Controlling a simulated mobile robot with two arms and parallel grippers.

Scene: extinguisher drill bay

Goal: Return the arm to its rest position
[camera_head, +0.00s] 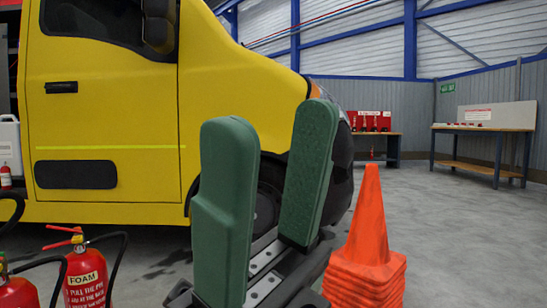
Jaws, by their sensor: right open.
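My right gripper (273,125) is large in the lower middle of the view, with its two green fingers pointing up. The fingers stand wide apart and nothing is between them, so it is open and empty. The dark body and a metal rail show at its base. The fingers cover part of the yellow van's front and wheel. My left gripper is not in view.
A yellow van (105,120) fills the left. Red extinguishers, one labelled FOAM (86,279), stand at lower left. Stacked orange cones (368,235) appear right of my gripper. Workbenches (484,128) stand along the far walls. Grey floor is clear at right.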

